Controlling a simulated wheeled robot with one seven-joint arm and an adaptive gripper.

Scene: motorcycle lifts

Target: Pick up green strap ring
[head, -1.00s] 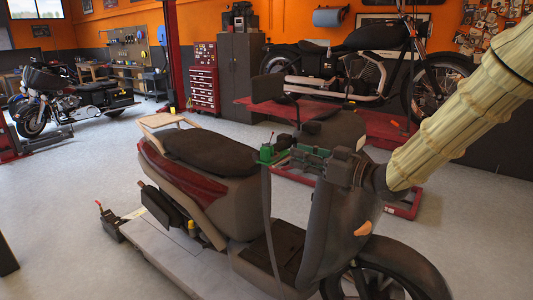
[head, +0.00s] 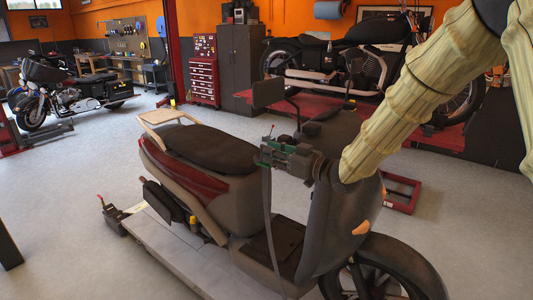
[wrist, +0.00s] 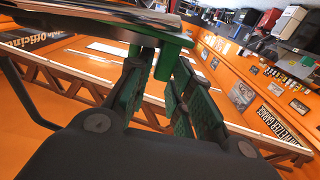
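The green strap ring (wrist: 167,62) shows in the wrist view as a green tab under a wider green piece, between the upper ends of my fingers. In the head view my gripper (head: 268,156) is at the scooter's handlebar area and mostly hides the ring. A grey strap (head: 268,215) hangs down from there along the scooter. In the wrist view my gripper (wrist: 158,88) has its green-padded fingers apart, with one on each side of the tab. I see a gap and no clear grip on it.
The scooter (head: 215,180) stands on a low grey lift (head: 165,240). Its mirror (head: 268,92) rises close behind my gripper. A red lift (head: 310,98) with a motorcycle is behind. Open floor (head: 70,195) lies to the left.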

